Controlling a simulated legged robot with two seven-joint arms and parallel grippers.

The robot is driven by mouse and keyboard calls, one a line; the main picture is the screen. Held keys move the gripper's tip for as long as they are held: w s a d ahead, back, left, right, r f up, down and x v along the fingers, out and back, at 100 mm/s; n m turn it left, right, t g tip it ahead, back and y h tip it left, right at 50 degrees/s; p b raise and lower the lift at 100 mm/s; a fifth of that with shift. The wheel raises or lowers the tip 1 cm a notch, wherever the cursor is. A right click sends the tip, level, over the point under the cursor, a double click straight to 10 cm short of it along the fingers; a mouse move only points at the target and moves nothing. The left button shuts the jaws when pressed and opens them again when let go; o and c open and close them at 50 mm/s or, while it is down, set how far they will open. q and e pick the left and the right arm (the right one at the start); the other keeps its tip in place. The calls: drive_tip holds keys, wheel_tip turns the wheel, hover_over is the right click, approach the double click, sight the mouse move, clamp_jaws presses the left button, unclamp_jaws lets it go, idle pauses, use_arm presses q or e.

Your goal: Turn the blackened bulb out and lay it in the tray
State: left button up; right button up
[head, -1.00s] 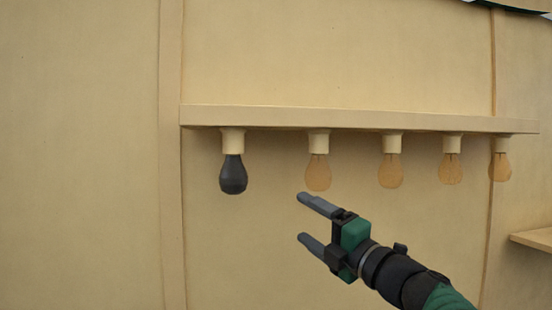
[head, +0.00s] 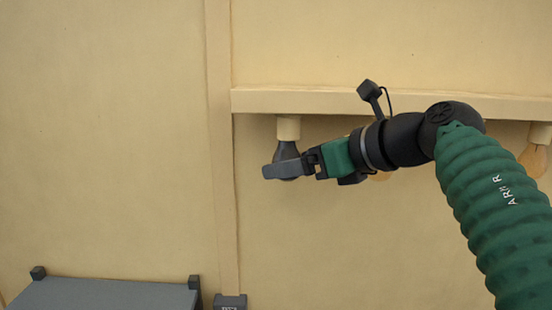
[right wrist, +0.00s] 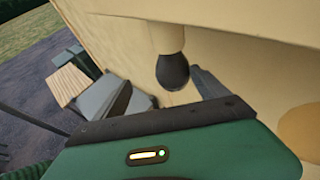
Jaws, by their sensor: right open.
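The blackened bulb (head: 287,150) hangs in a pale socket (head: 288,128) under the ledge. My right gripper (head: 272,172) is level with it, and one finger covers its lower part in the head view. In the right wrist view the dark bulb (right wrist: 173,72) shows between the two spread fingers of the open right gripper (right wrist: 161,78). I cannot tell whether either finger touches it. No tray can be made out for certain; a grey flat top (head: 105,293) with dark corner blocks shows at lower left. My left gripper is not in view.
The ledge (head: 330,101) runs along the wall just above my right gripper. An amber bulb (head: 534,160) hangs at the right, and another is mostly behind my arm. A small dark box (head: 230,301) is at the bottom edge.

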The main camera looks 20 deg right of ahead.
drive_tip(key=w, duration=0.1)
drive_tip(key=w+f, duration=0.1)
drive_tip(key=w+p, duration=0.1)
drive_tip(key=shift+w+d+f, duration=0.25)
drive_tip(key=shift+w+f, duration=0.05)
drive_tip(key=shift+f, duration=0.1)
drive_tip(key=shift+w+d+f, duration=0.4)
drive_tip(key=shift+w+d, duration=0.05)
drive_tip(key=shift+d, duration=0.2)
drive_tip(key=shift+s+d, duration=0.1)
drive_tip(key=shift+s, duration=0.05)
drive_tip(key=shift+s+a, duration=0.1)
drive_tip(key=shift+a, duration=0.45)
drive_tip(key=shift+w+a, duration=0.3)
drive_tip(key=shift+a, duration=0.2)
drive_tip(key=shift+w+a, duration=0.25)
drive_tip(key=shift+a, duration=0.2)
drive_tip(key=c, duration=0.7)
drive_tip(key=shift+c, duration=1.1)
drive_tip(key=shift+s+d, duration=0.1)
drive_tip(key=shift+d, duration=0.55)
drive_tip(key=shift+c, duration=0.7)
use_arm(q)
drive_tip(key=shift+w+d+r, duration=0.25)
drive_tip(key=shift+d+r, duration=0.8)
